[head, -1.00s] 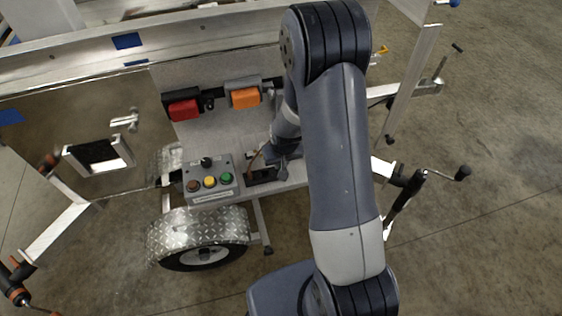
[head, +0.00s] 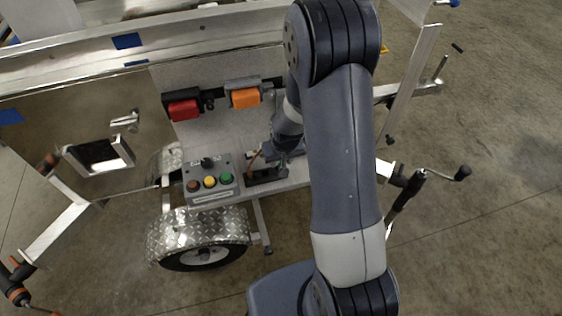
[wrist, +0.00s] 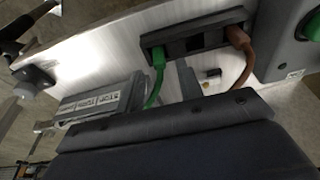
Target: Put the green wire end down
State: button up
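The green wire end (wrist: 158,55) is at the left end of a black slotted holder (wrist: 198,40) in the wrist view. Its green wire hangs down in a curve behind my gripper's dark body. My gripper (wrist: 187,82) is below the holder in this view, with a narrow grey part pointing toward it, apart from the green end. I cannot make out both fingertips. In the head view the holder (head: 265,176) sits on the trailer ledge, right of the button box, and my arm hides much of the area around my gripper.
A brown wire (wrist: 241,45) is at the holder's right end. The grey button box (head: 210,180) stands close beside the holder. Red (head: 184,108) and orange (head: 245,97) connectors hang above.

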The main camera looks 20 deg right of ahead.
jog(key=v, duration=1)
jog(key=x, duration=1.2)
jog(key=shift+f, duration=0.1)
dwell(0.4)
